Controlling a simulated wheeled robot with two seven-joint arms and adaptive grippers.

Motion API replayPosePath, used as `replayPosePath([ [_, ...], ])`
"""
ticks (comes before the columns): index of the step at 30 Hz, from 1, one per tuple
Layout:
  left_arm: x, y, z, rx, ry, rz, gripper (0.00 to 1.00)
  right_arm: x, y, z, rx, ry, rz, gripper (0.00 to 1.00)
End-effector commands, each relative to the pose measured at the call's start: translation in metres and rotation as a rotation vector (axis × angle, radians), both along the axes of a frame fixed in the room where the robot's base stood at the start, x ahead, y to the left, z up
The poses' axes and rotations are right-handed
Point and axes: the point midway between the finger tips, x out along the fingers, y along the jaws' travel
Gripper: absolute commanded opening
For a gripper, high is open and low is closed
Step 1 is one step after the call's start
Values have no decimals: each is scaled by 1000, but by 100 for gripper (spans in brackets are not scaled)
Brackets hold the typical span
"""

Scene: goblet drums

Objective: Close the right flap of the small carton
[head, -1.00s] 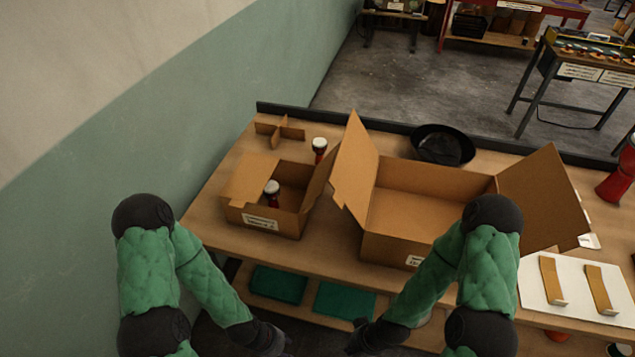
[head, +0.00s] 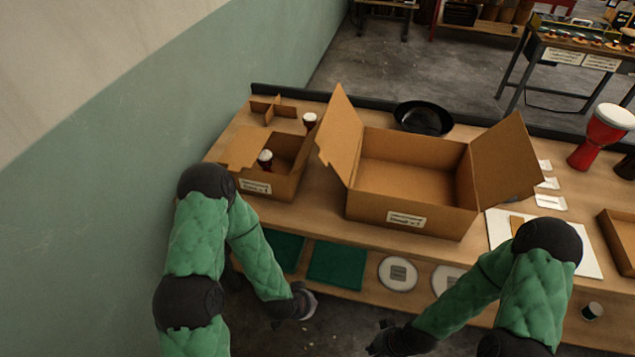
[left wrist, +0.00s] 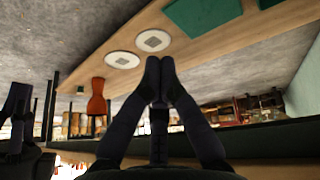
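The small carton (head: 285,186) stands on the table at the left, with a red and white drum (head: 265,160) inside. Its right flap (head: 303,153) stands up, raised along the right side. Its left flap (head: 243,146) lies across part of the opening. My left gripper (head: 305,304) is low in front of the table, below the carton and apart from it. In the left wrist view its fingertips (left wrist: 160,65) meet with nothing between them. My right gripper (head: 378,344) is also low in front of the table; its fingers are too dark to read.
A large open carton (head: 410,217) with raised flaps stands right of the small one. A cardboard divider (head: 273,110), another small drum (head: 310,121) and a black bowl (head: 424,118) are behind. A red drum (head: 600,135) stands at right. A wall (head: 120,170) is at left.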

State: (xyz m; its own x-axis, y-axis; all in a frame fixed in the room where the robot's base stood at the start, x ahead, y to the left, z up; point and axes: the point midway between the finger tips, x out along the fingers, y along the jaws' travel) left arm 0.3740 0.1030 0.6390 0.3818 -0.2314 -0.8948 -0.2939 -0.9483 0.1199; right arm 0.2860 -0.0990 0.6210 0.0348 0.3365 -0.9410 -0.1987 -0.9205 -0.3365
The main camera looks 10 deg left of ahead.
Motion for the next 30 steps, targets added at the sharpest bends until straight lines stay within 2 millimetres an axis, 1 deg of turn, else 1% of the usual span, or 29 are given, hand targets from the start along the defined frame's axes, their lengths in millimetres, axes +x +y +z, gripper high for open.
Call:
replayPosePath([
  [1,9,0,7,29,-49,-35,0,0,0,3,0,0,0,0],
  [5,36,2,25,143,-209,-158,0,0,0,7,0,0,0,0],
  [8,62,4,48,278,-361,-273,0,0,0,12,0,0,0,0],
  [11,86,6,76,452,-517,-392,0,0,0,17,0,0,0,0],
  [12,94,6,88,528,-574,-435,0,0,0,19,0,0,0,0],
  [14,105,7,107,649,-654,-496,0,0,0,21,0,0,0,0],
  [15,112,8,120,731,-702,-532,0,0,0,23,0,0,0,0],
  [20,129,10,175,1091,-855,-655,0,0,0,30,0,0,0,0],
  [21,132,11,189,1186,-880,-678,0,0,0,32,0,0,0,0],
  [24,134,12,224,1425,-923,-721,0,0,0,36,0,0,0,0],
  [27,132,12,252,1634,-932,-742,0,0,0,40,0,0,0,0],
  [30,128,13,272,1787,-921,-751,0,0,0,42,0,0,0,0],
])
